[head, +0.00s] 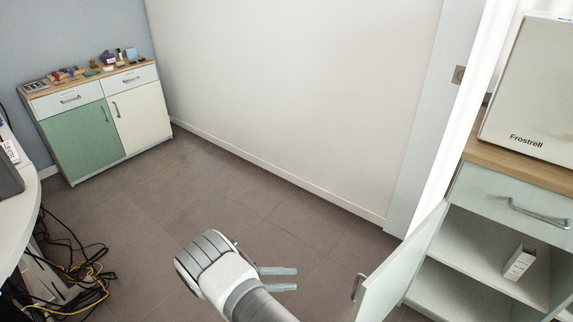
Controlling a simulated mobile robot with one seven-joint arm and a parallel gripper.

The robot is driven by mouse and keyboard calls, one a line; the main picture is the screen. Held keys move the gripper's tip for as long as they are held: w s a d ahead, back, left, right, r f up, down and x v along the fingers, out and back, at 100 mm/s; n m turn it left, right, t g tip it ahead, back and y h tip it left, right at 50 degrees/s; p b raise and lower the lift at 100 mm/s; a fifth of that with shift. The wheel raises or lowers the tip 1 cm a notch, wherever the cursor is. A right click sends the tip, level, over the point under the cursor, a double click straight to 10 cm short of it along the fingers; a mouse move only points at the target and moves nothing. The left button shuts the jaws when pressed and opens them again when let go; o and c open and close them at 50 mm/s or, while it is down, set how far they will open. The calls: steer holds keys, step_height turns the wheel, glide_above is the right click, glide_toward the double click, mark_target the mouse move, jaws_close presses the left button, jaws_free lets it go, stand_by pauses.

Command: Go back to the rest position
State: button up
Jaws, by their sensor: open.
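My gripper (278,279) is at the bottom middle of the head view, at the end of my grey and white arm. Its two fingers point right and stand apart with nothing between them. Bare floor shows beneath and around it. The open cabinet door (403,268) is to its right, with a clear gap between the fingertips and the door handle.
The right cabinet holds a small white box (519,262) on its upper shelf; a white Frostrell appliance (530,95) stands on top. A green and cream sideboard (80,138) stands far left. Loose cables (75,268) lie by the white desk (22,215). The middle floor is clear.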

steer(key=d+r+m+g+y, duration=0.1)
steer(key=d+r+m+y, duration=0.25)
steer(key=r, duration=0.45)
steer(key=s+d+r+m+g+y, duration=0.1)
steer(key=d+r+m+y, duration=0.1)
steer(key=r+y, duration=0.35)
steer(key=d+r+m+g+y, duration=0.1)
steer(key=d+r+m+y, duration=0.15)
steer(key=r, duration=0.65)
steer(key=s+d+r+m+t+y, duration=0.35)
steer(key=s+r+m, duration=0.2)
steer(key=s, duration=0.25)
steer(key=s+d+r+m+t+y, duration=0.3)
steer(key=s+r+m+t, duration=0.1)
steer(key=s+r, duration=0.35)
step_height(320, 180, up, 23)
steer(key=s+p, duration=0.1)
steer(key=p, duration=2.1)
steer(key=shift+a+f+m+t+p, duration=0.15)
steer(key=shift+f+m+t+p, duration=0.05)
steer(key=shift+m+t+p, duration=0.15)
steer(key=shift+s, duration=0.2)
